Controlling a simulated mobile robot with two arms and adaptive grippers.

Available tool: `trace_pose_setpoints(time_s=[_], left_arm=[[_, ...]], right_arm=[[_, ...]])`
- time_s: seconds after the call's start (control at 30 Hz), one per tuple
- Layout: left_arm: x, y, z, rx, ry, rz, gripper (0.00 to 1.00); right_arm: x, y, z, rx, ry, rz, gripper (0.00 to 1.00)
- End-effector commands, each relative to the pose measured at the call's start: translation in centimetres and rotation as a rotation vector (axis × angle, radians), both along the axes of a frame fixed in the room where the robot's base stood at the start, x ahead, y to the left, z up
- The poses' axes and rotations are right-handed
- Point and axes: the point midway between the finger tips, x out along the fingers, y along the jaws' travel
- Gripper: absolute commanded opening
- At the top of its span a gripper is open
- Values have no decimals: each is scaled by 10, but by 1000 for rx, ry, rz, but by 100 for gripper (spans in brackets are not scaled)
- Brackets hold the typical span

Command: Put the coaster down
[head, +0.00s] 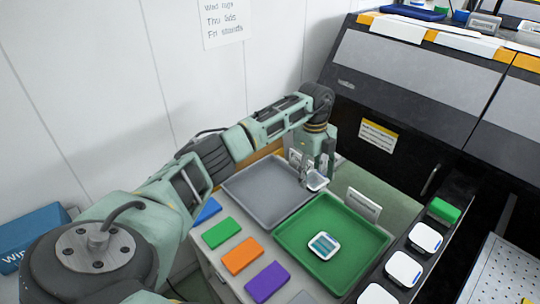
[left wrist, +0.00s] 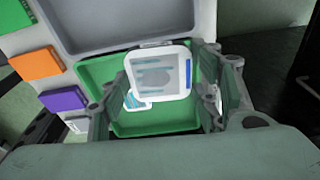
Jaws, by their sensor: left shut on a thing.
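My left gripper (head: 317,172) is shut on a white rounded-square coaster (head: 316,181). In the left wrist view the held coaster (left wrist: 160,75) shows teal print and a blue stripe along its right edge. It is raised and tilted, near the border between the grey tray (head: 240,186) and the green tray (head: 375,256). A second white coaster with teal stripes (head: 324,245) lies in the green tray. In the left wrist view this lying coaster (left wrist: 132,102) is partly hidden behind the held one. My right gripper is not in view.
Blue, green, orange (head: 243,255) and purple (head: 266,282) blocks line the table's left side. A white card (head: 364,205) stands at the green tray's back edge. White square items (head: 404,269) and a green block (head: 444,210) sit on a dark ledge at right. The grey tray looks empty.

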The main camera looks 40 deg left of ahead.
Motion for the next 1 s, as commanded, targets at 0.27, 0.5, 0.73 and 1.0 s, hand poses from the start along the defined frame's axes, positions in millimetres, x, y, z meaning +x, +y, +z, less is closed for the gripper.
trace_pose_setpoints(time_s=[0.27, 0.5, 0.73, 1.0], left_arm=[[-9, 24, -23, 2, 1, 74, 27], [-29, 73, -58, 1, 0, 73, 27], [-41, 105, -74, -1, -2, 69, 27], [-44, 111, -82, -1, -1, 67, 27]], right_arm=[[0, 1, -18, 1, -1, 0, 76], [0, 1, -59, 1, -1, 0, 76], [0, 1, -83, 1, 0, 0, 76], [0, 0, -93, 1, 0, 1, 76]])
